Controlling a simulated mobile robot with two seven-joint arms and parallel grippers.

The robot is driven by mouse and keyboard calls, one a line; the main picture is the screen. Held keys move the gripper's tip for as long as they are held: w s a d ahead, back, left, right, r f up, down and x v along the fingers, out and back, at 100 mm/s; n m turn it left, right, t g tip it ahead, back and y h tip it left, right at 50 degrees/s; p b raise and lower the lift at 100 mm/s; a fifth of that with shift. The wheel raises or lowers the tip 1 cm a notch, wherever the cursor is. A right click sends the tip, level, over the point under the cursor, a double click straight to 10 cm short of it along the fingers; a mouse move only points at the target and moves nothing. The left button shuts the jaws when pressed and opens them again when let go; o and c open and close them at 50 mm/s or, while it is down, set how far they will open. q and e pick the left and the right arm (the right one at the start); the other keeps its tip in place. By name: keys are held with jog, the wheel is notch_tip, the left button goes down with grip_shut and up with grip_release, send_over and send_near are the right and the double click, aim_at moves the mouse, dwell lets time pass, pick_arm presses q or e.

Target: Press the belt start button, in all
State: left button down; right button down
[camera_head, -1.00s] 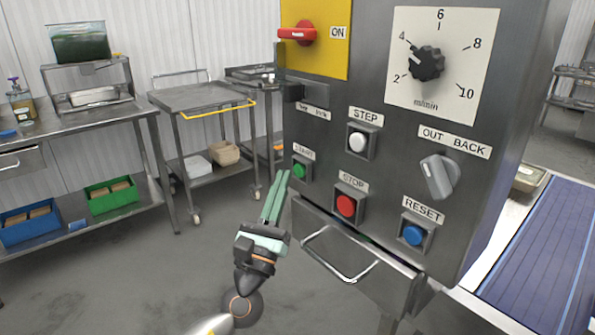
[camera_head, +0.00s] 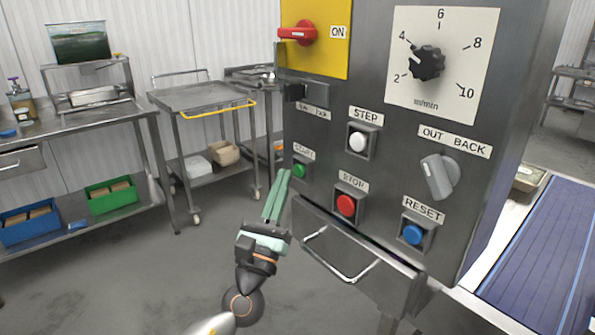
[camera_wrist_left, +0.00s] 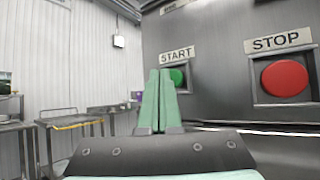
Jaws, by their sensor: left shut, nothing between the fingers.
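The green start button (camera_head: 299,170) sits under its START label at the left edge of the grey control panel (camera_head: 318,215). In the left wrist view the start button (camera_wrist_left: 177,77) is just right of the fingertips and partly hidden by them. My left gripper (camera_head: 284,173) is shut and empty, its pale green fingers pointing up toward the button from the lower left. Its fingertips (camera_wrist_left: 160,72) also show in the left wrist view. I cannot tell whether they touch the button. My right gripper is not in view.
The red stop button (camera_head: 346,205), white step button (camera_head: 357,141), blue reset button (camera_head: 412,234) and out/back selector (camera_head: 437,176) are on the same panel. A drawer handle (camera_head: 340,262) juts out below. The blue belt (camera_head: 540,250) is at right.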

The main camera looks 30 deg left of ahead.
pick_arm(q)
jog(key=shift+w+d, duration=0.15)
jog(key=shift+w, duration=0.2)
